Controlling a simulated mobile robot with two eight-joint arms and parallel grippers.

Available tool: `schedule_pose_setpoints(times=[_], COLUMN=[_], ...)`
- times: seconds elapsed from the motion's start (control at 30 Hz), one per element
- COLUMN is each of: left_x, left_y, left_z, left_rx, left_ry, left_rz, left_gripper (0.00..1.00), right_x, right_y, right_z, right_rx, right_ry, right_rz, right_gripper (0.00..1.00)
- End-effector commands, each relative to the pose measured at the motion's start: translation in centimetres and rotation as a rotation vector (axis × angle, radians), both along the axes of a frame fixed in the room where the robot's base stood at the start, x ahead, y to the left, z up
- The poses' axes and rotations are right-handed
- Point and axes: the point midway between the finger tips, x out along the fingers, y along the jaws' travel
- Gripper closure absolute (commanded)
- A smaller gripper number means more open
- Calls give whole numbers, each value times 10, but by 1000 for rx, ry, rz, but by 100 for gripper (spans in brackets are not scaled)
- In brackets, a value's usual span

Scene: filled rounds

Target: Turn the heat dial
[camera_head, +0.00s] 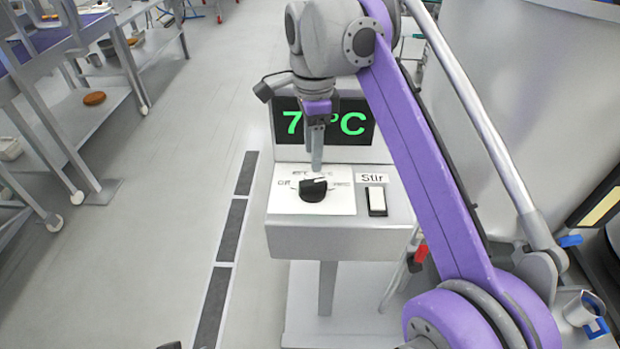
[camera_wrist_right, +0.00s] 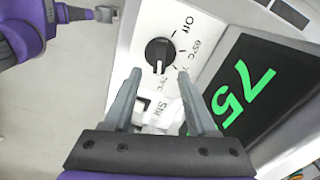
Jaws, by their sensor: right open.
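The heat dial (camera_head: 313,190) is a black round knob on a white panel with a curved scale; it also shows in the right wrist view (camera_wrist_right: 158,50). In that view its white pointer mark faces down, away from the "Off" label and towards the lowest temperature label. My right gripper (camera_head: 316,168) points down just above and behind the dial. In the wrist view its two fingers (camera_wrist_right: 160,76) are apart with nothing between them, and the dial lies just beyond their tips. I cannot tell any contact.
A black display (camera_wrist_right: 243,90) reads 75 in green; my right gripper partly hides it in the head view (camera_head: 357,122). A white "Stir" rocker switch (camera_head: 377,199) sits right of the dial. Tables (camera_head: 60,70) stand at the far left. Open floor lies left of the pedestal.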

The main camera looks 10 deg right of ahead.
Motion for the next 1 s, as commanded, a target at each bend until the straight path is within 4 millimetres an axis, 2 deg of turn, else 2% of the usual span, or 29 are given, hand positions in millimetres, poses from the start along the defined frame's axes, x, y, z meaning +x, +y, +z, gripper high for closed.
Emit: schedule_pose_setpoints(times=[0.03, 0.1, 0.3, 0.5, 0.77, 0.87, 1.0], left_x=[-1, -1, -2, -2, -2, -2, -2], left_y=[0, 0, 0, 0, 0, 0, 0], left_z=[-6, -9, -16, -18, -18, -18, -18], left_rx=[0, 0, 0, 0, 0, 0, 0], left_ry=[2, 3, 5, 6, 6, 6, 6], left_rz=[0, 0, 0, 0, 0, 0, 0], left_gripper=[50, 50, 50, 50, 50, 50, 50], right_x=[-1, 0, 0, 0, 0, 0, 0], right_y=[0, 0, 0, 0, 0, 0, 0], right_z=[-14, -27, -58, -71, -72, -72, -72], right_rx=[0, 0, 0, 0, 0, 0, 0], right_ry=[1, 0, 0, -1, -1, -1, -1], right_rz=[0, 0, 1, 1, 1, 1, 1], right_gripper=[43, 43, 43, 43, 43, 57, 82])
